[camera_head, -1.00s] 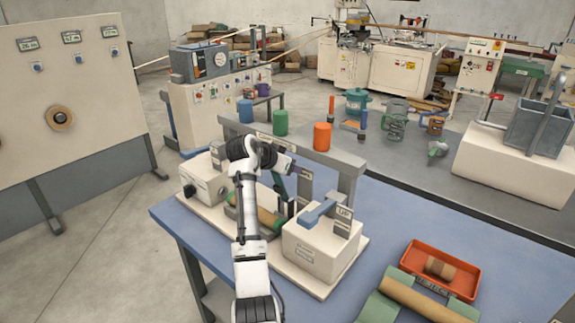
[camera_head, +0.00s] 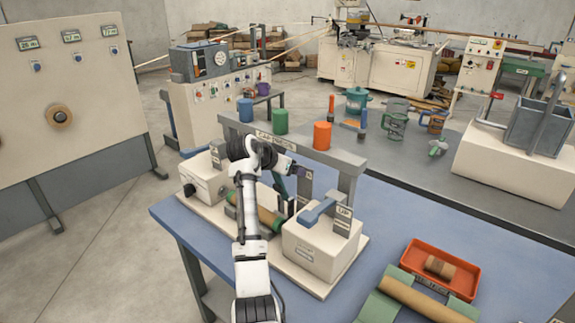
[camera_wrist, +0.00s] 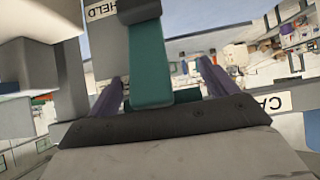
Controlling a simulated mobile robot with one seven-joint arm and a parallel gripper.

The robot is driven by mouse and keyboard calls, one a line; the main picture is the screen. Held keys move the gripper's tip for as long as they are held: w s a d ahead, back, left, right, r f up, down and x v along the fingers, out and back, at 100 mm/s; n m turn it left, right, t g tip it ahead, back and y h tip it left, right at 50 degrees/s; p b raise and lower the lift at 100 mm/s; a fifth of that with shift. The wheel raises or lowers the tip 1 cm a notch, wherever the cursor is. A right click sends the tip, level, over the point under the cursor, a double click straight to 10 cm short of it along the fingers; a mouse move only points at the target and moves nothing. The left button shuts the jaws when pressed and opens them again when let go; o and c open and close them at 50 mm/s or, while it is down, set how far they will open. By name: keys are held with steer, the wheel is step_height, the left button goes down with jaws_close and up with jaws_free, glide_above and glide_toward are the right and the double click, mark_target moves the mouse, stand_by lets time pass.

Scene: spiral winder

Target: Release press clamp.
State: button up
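The teal clamp lever (camera_wrist: 150,60) stands upright in the wrist view, between my two purple fingers, beside a plate marked HELD (camera_wrist: 100,12). My gripper (camera_wrist: 160,88) is open around the lever, with gaps showing on both sides. In the head view the dark teal lever (camera_head: 280,186) stands behind the green-ended tan roll (camera_head: 268,216), between two cream blocks. My arm partly hides the lever and roll there. The right cream block (camera_head: 312,255) carries a blue handle (camera_head: 320,210) beside a plate marked UP (camera_head: 343,212).
A grey rail (camera_head: 300,150) behind the fixture bears blue, green and orange cylinders. The left cream block (camera_head: 203,183) stands near the table's left edge. An orange tray (camera_head: 465,285) and a green cradle with a tan tube (camera_head: 425,298) lie at front right. Blue tabletop shows between.

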steer(key=shift+f, duration=0.25)
steer(key=shift+s+a+r+p, duration=0.2)
steer(key=shift+r+p, duration=0.35)
steer(key=shift+r, duration=0.35)
steer(key=shift+s+a+r+p, duration=0.15)
steer(key=shift+s+r+p, duration=0.1)
steer(key=shift+r+p, duration=0.5)
steer(key=shift+s+a+r+p, duration=0.2)
steer(key=shift+r+p, duration=0.2)
steer(key=shift+r, duration=0.6)
steer(key=s+a+r, duration=0.2)
steer(key=s+r, duration=0.1)
steer(key=r, duration=0.7)
steer(key=shift+a, duration=0.1)
steer(key=b+v, duration=0.3)
steer(key=v, duration=1)
steer(key=shift+s+a+r+b, duration=0.15)
steer(key=shift+s+r+b, duration=0.15)
steer(key=shift+b, duration=0.1)
